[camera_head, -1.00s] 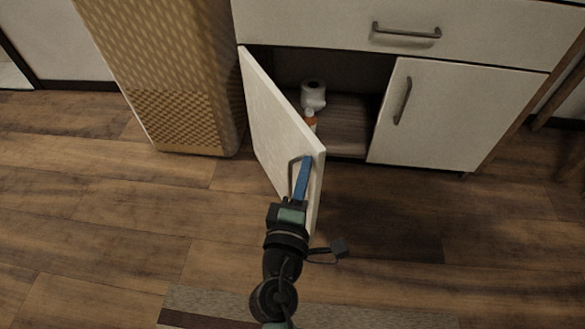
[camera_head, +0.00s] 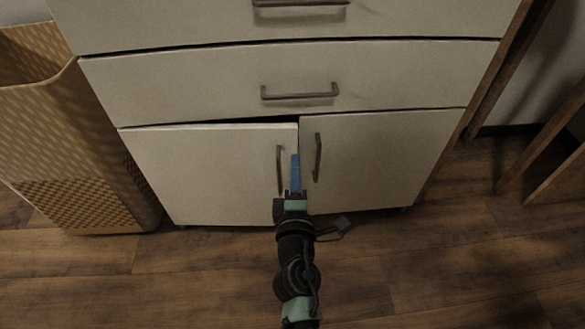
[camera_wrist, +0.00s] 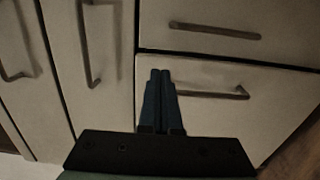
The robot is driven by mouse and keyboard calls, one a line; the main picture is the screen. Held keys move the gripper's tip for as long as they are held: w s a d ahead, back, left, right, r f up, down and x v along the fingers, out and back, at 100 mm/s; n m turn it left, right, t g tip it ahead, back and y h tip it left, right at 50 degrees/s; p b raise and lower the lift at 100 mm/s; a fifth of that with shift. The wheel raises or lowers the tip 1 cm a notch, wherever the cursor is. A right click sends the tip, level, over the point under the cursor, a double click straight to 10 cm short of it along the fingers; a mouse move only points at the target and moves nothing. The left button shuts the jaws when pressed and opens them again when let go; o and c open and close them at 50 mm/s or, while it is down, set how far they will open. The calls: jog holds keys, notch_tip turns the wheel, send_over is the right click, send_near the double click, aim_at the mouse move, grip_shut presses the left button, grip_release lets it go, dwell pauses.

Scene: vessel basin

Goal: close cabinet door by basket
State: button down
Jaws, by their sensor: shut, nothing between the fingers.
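The cabinet door by the basket (camera_head: 215,180) is the left lower door, pale with a dark bar handle (camera_head: 280,170). It is nearly flush, with a thin dark gap along its top that widens towards its handle side. In the wrist view, turned sideways, this door (camera_wrist: 270,115) is at lower right. My gripper (camera_head: 295,157) is shut and empty, its blue fingers in front of the door's free edge, just right of the handle. The fingers (camera_wrist: 160,72) also show in the wrist view. I cannot tell whether they touch the door. The cabinet's inside is hidden.
The woven basket (camera_head: 75,150) stands close against the cabinet's left side. The right lower door (camera_head: 380,160) is closed, and drawers (camera_head: 200,85) with bar handles are above. Wooden legs (camera_head: 500,70) stand at the right. The wood floor (camera_head: 450,260) in front is clear.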

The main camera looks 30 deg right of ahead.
aim_at(297, 141)
jog(key=w, duration=0.1)
jog(key=d+p, duration=0.1)
jog(key=w+d+y+p, duration=0.1)
jog(key=shift+w+r+n+t, duration=0.25)
jog(key=shift+w+n+t, duration=0.05)
jog(key=shift+w+n, duration=0.1)
jog(key=shift+w+d+f+n+y+p, duration=0.1)
jog(key=shift+w+d+n+y+p, duration=0.25)
jog(key=shift+w+y+p, duration=0.35)
jog(key=shift+s+d, duration=0.1)
